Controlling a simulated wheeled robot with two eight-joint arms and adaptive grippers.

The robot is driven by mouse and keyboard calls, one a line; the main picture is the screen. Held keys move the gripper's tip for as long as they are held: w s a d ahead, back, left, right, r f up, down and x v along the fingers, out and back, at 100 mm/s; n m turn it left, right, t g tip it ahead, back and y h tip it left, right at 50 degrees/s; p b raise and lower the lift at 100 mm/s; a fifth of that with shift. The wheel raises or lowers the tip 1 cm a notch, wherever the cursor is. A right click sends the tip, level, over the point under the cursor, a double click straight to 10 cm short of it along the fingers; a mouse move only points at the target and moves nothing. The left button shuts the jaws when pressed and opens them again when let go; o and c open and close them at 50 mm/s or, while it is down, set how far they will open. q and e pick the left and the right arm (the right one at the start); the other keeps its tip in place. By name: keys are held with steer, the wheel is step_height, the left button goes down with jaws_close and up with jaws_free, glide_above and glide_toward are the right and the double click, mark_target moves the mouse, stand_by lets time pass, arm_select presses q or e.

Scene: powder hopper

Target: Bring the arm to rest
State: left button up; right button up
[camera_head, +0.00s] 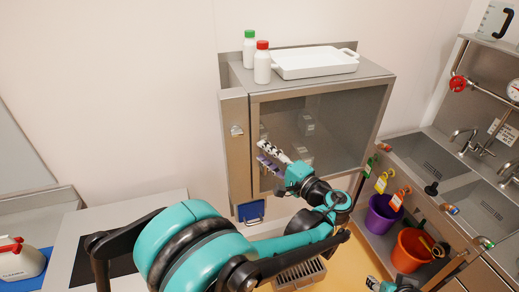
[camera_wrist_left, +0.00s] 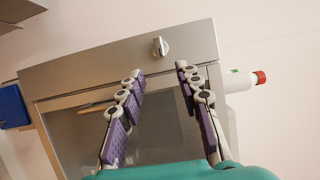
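My left gripper (camera_head: 264,153) is in front of the steel cabinet (camera_head: 236,165), its fingers pointing up and left toward the cabinet's left side. In the left wrist view, the left gripper (camera_wrist_left: 158,76) is open, with the two padded fingers apart and nothing between them. A silver knob (camera_wrist_left: 160,46) on the cabinet's panel shows beyond the fingertips, apart from them. It also shows in the head view (camera_head: 237,131). My left arm (camera_head: 195,245) stretches from the lower left across the front of the cabinet.
A white tray (camera_head: 314,62), a red-capped bottle (camera_head: 262,67) and a green-capped bottle (camera_head: 249,52) stand on the cabinet. A sink unit (camera_head: 421,157) stands at right, with a purple bucket (camera_head: 381,216) and an orange bucket (camera_head: 408,252) below. A white jug (camera_head: 20,262) sits lower left.

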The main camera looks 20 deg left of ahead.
stand_by(0.4)
arm_select(q)
steer(key=s+a+f+n+g+h+b, duration=0.1)
steer(key=s+a+f+h+b, duration=0.25)
steer(key=s+f, duration=0.35)
steer(key=s+a+f+n+g+h+b, duration=0.1)
steer(key=s+a+f+g+h+b, duration=0.25)
steer(key=f, duration=0.55)
steer(key=s+d+f+n+t+h+b, duration=0.2)
steer(key=s+d+f+n+h+b, duration=0.2)
steer(key=s+d+f+h, duration=0.4)
steer(key=s+f+b, duration=0.1)
steer(key=s, duration=0.1)
steer(key=shift+s+f+t+h, duration=0.3)
steer(key=shift+s+t, duration=0.05)
